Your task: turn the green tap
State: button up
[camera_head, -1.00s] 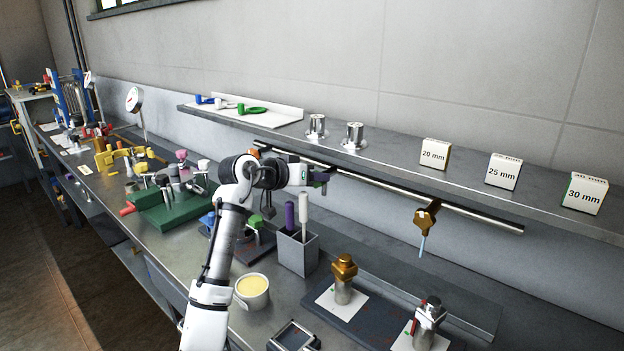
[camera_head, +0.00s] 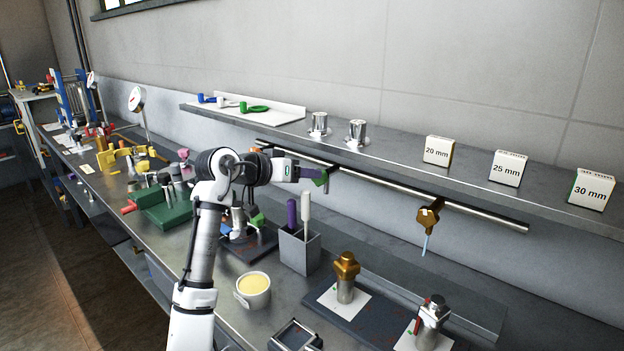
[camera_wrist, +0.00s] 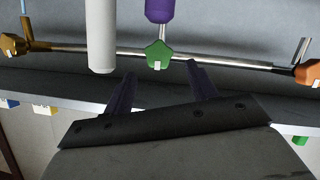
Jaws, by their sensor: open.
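The green tap has a star-shaped green knob (camera_wrist: 158,53) on a metal rail, in the middle of the wrist view. In the head view a green piece (camera_head: 322,179) shows at the end of my gripper, by the rail under the shelf. My gripper (camera_wrist: 165,78) is open and empty, its two dark purple fingers apart. In the wrist view the knob appears between the fingers' lines, just beyond the tips; contact cannot be told. In the head view my gripper (camera_head: 318,175) partly hides the tap.
A brass tap (camera_head: 428,215) and an orange one (camera_wrist: 308,72) sit on the same rail. White and purple rods stand in a grey holder (camera_head: 299,252) below my gripper. The shelf (camera_head: 390,166) is above. A cream-filled cup (camera_head: 253,291) stands on the bench.

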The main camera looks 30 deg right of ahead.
jog(key=b+v, duration=0.1)
jog(key=v, duration=0.8)
jog(key=shift+d, duration=0.1)
